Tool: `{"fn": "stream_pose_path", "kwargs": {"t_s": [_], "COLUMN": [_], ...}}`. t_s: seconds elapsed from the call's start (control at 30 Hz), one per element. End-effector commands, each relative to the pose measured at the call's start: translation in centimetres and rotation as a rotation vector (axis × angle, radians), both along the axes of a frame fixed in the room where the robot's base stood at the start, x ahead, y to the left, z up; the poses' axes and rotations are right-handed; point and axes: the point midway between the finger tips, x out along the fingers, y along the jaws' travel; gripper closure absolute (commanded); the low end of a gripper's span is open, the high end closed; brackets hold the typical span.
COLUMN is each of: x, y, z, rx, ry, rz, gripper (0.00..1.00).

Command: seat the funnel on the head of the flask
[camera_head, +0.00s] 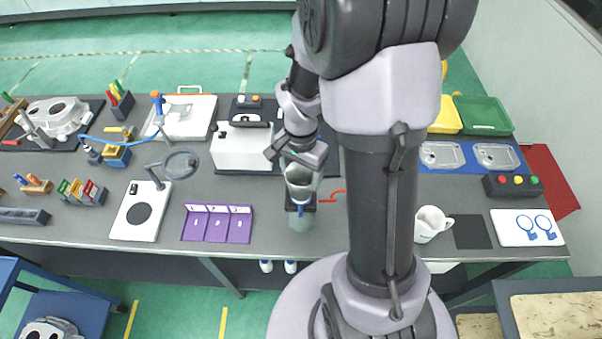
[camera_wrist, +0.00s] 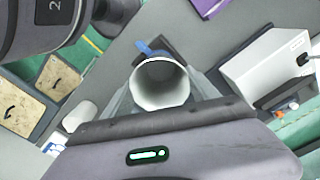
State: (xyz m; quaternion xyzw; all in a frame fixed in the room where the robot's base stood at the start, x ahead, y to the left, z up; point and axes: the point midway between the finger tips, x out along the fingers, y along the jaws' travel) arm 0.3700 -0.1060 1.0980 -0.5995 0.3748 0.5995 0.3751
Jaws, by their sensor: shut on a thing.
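My gripper (camera_head: 300,172) is shut on the funnel (camera_head: 298,180), a pale, wide-mouthed piece held mouth up. In the wrist view the funnel (camera_wrist: 160,84) shows as a round open rim between my fingers (camera_wrist: 160,98). A pale green, see-through flask (camera_head: 301,222) stands near the table's front edge, below the funnel in the head view. A blue part (camera_head: 300,209) shows between them; a blue piece also shows beside the rim in the wrist view (camera_wrist: 150,48). The funnel hides the flask's head, so I cannot tell whether they touch.
A dark block (camera_head: 308,205) and a red piece (camera_head: 334,194) are close by. A purple tray (camera_head: 218,238) lies to the left, a white box (camera_head: 242,148) behind it. A white mug (camera_head: 430,225) stands right of my column. Bare table lies left of the flask.

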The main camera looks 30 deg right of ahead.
Motion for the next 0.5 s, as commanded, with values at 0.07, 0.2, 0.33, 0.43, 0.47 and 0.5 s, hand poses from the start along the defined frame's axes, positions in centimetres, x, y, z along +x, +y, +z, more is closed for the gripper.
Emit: {"fn": "stream_pose_path", "kwargs": {"t_s": [0.07,0.2,0.33,0.43,0.47,0.5], "x": [0.0,0.0,0.0,0.0,0.0,0.0], "y": [0.0,0.0,0.0,0.0,0.0,0.0], "z": [0.0,-0.3,-0.7,-0.9,-1.0,-1.1], "rx": [0.0,0.0,0.0,0.0,0.0,0.0], "ry": [0.0,0.0,0.0,0.0,0.0,0.0], "rz": [0.0,0.0,0.0,0.0,0.0,0.0], "gripper": [0.77,0.77,0.77,0.77,0.77,0.77]}}
